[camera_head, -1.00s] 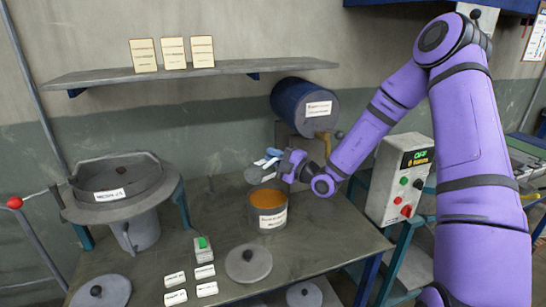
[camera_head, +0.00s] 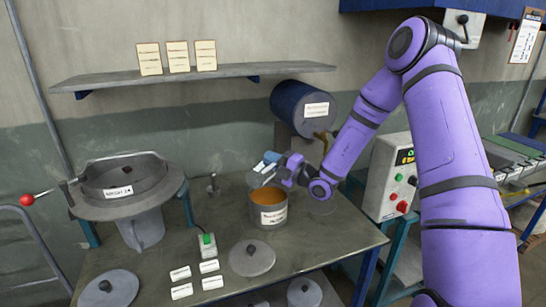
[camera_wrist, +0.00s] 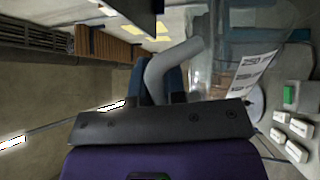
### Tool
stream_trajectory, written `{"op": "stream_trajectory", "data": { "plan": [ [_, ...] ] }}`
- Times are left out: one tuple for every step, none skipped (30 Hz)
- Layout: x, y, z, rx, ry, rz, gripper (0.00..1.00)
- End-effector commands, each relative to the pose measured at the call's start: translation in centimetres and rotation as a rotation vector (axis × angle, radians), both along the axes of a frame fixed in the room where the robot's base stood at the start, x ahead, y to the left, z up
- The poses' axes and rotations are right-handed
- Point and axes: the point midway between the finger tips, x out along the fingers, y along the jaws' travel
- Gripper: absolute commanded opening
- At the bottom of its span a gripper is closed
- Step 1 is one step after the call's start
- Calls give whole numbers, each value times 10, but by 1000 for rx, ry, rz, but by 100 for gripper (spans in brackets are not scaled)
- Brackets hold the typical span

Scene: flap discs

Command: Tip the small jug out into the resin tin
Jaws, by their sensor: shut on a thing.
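The resin tin (camera_head: 268,219) stands open on the bench, a grey can with a white label and amber contents. My gripper (camera_head: 278,163) is just above its right rim. It is shut on the grey handle (camera_wrist: 172,65) of the small jug (camera_head: 255,180), which is clear with a white label. The jug is above the tin's mouth and looks tilted over to the left. In the wrist view its clear body (camera_wrist: 215,75) is to the right of the fingers (camera_wrist: 158,85). I cannot see any stream or how much the jug holds.
A blue drum (camera_head: 300,106) with a tap hangs behind the tin. A grey pot (camera_head: 122,190) stands left, and a control box (camera_head: 391,177) right. A green-button switch (camera_head: 207,245), white tags (camera_head: 181,290) and a round lid (camera_head: 252,258) lie in front.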

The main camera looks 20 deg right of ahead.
Motion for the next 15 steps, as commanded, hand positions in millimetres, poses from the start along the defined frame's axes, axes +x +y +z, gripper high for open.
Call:
{"op": "stream_trajectory", "data": {
  "plan": [
    [-4,6,-2,-39,-36,4,0],
    [-6,8,-4,-66,-59,4,0],
    [-9,12,-5,-100,-91,4,0],
    [-11,12,-8,-126,-114,3,0],
    [-12,14,-11,-152,-136,3,0],
    [-15,17,-14,-186,-167,4,0],
    [-16,19,-16,-211,-191,4,0],
    [-18,21,-18,-236,-215,5,0],
    [-20,23,-22,-272,-246,3,0],
    [-22,25,-24,-297,-269,3,0],
    [-23,27,-26,-322,-293,4,0],
    [-25,29,-29,-355,-323,3,0],
    [-27,31,-32,-381,-347,5,0],
    [-29,33,-34,-407,-370,5,0],
    [-30,33,-37,-440,-401,2,0]
  ]
}}
